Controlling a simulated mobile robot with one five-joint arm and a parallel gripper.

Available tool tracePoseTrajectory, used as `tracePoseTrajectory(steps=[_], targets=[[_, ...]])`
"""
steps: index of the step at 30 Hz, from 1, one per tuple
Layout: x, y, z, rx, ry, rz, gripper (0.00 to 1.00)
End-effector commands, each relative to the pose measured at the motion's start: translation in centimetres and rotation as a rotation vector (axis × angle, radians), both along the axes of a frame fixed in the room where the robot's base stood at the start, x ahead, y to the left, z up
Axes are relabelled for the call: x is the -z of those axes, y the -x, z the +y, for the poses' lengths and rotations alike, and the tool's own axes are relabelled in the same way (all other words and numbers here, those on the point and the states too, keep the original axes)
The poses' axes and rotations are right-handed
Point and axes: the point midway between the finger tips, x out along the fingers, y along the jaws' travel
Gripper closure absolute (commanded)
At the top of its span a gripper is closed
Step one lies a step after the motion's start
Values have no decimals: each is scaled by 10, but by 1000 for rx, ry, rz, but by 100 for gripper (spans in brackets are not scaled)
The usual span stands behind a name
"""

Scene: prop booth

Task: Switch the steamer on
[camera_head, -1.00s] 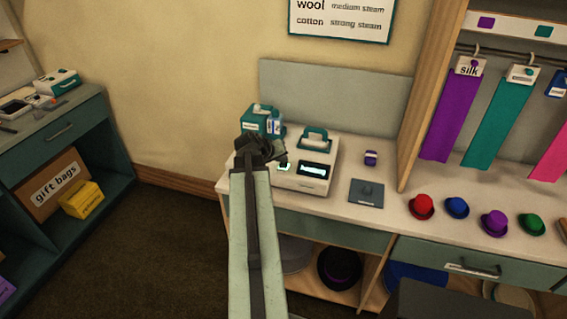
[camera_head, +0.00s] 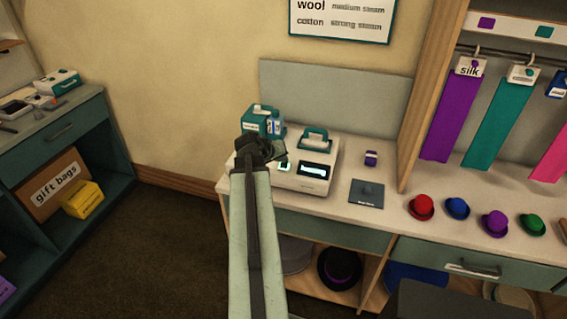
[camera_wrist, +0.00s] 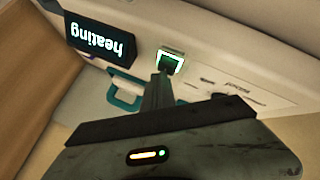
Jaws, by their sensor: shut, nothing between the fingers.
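The steamer (camera_head: 322,150) is a white box with a teal handle on the counter. Its dark display (camera_wrist: 103,40) is lit and reads "heating", upside down in the wrist view. Beside the display is a square green button (camera_wrist: 171,61) with a glowing rim. My gripper (camera_head: 275,151) is at the steamer's left front, shut and empty. In the wrist view its closed fingertips (camera_wrist: 163,72) are at the button's lower edge and cover a little of it. I cannot tell whether they touch it.
A teal container (camera_head: 252,121) and a small blue bottle (camera_head: 276,124) stand behind my gripper. A grey plate (camera_head: 367,195) and a small purple-and-white item (camera_head: 371,158) are right of the steamer. Several hats, including a red one (camera_head: 421,207), sit farther right.

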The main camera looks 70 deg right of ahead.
Motion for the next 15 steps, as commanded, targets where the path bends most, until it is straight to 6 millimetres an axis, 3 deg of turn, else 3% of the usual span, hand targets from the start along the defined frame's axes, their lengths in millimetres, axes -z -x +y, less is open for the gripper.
tracePoseTrajectory(steps=[15], targets=[[6, 0, 0, 1, -1, 0, 100]])
